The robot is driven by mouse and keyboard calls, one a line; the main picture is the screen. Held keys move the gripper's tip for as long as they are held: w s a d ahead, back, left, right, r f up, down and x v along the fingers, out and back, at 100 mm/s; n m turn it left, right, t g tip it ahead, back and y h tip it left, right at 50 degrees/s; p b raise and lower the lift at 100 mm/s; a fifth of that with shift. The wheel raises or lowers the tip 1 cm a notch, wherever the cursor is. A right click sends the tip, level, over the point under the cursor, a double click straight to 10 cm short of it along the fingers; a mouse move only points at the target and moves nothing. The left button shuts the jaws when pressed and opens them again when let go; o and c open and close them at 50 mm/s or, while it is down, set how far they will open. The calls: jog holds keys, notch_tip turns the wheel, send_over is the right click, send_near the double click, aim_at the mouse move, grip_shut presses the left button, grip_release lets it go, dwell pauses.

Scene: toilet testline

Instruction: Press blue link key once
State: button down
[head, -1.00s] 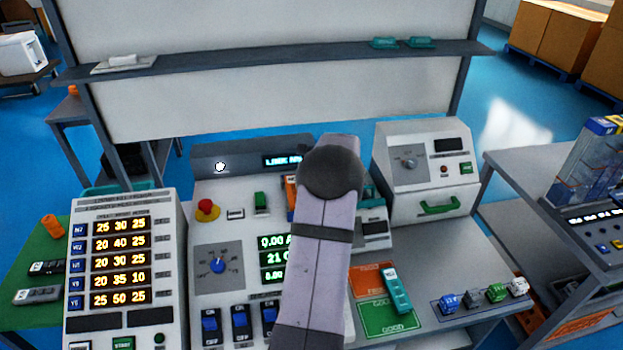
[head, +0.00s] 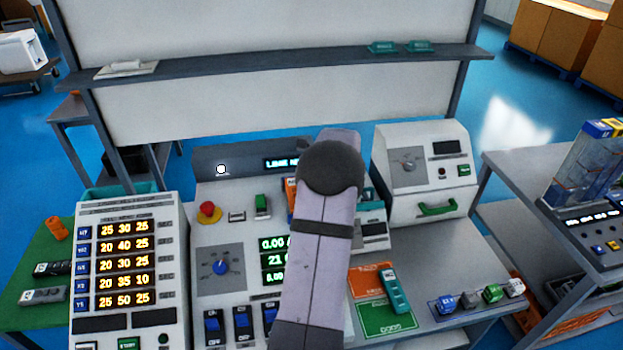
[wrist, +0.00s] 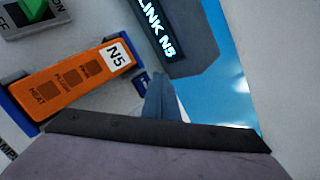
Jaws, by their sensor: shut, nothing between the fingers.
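The blue link key (wrist: 141,80) shows in the wrist view as a small dark blue square with pale lettering, partly hidden by my fingers. My gripper (wrist: 158,78) is shut and empty, its tips right beside the key. I cannot tell whether they touch it. An orange remote marked N5 (wrist: 75,77) lies in a blue holder left of the key. A display (wrist: 158,30) above reads "LINK N5". In the head view my arm hides the gripper and the key; the remote (head: 291,199) and display (head: 284,162) show partly beside it.
A panel with a red knob (head: 209,212), a green switch (head: 262,205) and blue rocker switches surrounds the spot. A white tester with a green handle (head: 437,208) stands to the right. A timer board (head: 125,252) stands to the left.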

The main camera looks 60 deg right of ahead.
jog(key=shift+r+p, duration=1.35)
jog(key=shift+r, duration=0.5)
jog(key=w+a+n+y, duration=0.1)
jog(key=w+a+n, duration=0.1)
jog(key=a, duration=0.3)
jog(key=w+a+n+y, duration=0.1)
jog(key=w+a+n, duration=0.1)
jog(key=a, duration=0.3)
jog(key=w+a+n+y, duration=0.1)
jog(key=w+a+n, duration=0.2)
jog(key=a, duration=0.3)
jog(key=shift+f+g, duration=0.15)
jog(key=shift+g, duration=0.15)
jog(key=a+n+g+y, duration=0.25)
jog(key=a+n, duration=0.55)
jog(key=a, duration=0.9)
jog(key=s+a+f+n+g, duration=0.1)
jog(key=s+a+n, duration=0.35)
jog(key=a, duration=0.25)
jog(key=s+a+f+n+g, duration=0.1)
jog(key=s+a+n, duration=0.2)
jog(key=a+n, duration=0.35)
jog(key=s+a+f+n+g, duration=0.1)
jog(key=s+a+n+g, duration=0.1)
jog(key=s+a+n, duration=0.5)
jog(key=s, duration=0.5)
jog(key=shift+s+a+f+n+g, duration=0.2)
jog(key=shift+a+f+n+g, duration=0.1)
jog(key=shift+a+f+g, duration=0.1)
